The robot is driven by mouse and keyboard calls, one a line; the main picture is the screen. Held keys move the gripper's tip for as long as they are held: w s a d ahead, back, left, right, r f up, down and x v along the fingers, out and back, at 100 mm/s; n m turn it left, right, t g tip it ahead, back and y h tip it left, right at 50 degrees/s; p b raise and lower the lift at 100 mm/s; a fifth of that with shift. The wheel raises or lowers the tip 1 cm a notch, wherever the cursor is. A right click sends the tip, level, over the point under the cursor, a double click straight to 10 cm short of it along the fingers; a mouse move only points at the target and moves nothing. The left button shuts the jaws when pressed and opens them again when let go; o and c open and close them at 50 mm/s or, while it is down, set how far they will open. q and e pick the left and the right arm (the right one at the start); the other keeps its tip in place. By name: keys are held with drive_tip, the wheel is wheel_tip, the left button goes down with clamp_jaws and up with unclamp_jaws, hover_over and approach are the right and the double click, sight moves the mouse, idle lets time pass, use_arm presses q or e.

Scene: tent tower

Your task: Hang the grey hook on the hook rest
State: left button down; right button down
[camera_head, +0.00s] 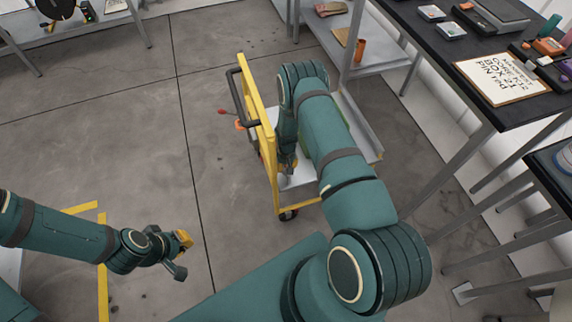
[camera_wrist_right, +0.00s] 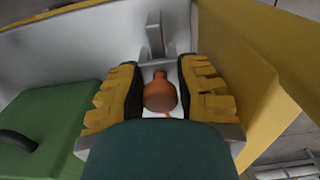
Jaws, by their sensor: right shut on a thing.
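My right gripper (camera_wrist_right: 159,92) is low inside the yellow-framed cart, with its ridged yellow fingers on either side of an orange, bulb-ended handle (camera_wrist_right: 160,94). A grey upright piece with short side prongs (camera_wrist_right: 155,38) stands just beyond the handle, against the cart's grey inner wall. I cannot tell whether it is joined to the handle as the grey hook or is part of the hook rest. In the head view my right forearm hides most of this area. My left gripper (camera_head: 184,256) is over bare floor at lower left, away from the cart; its jaw gap is unclear.
The cart (camera_head: 266,135) has a black handle (camera_head: 236,92) on its left side. A green box (camera_wrist_right: 45,130) is beside my right gripper in the wrist view. A dark table (camera_head: 440,50) with several items is at right, a grey shelf (camera_head: 330,30) behind.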

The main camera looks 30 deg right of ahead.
drive_tip(key=shift+f, duration=0.5)
idle(0.4)
drive_tip(key=c, duration=0.7)
unclamp_jaws()
wheel_tip(320, 180, up, 12)
drive_tip(key=shift+r, duration=0.1)
drive_tip(key=shift+d, duration=0.1)
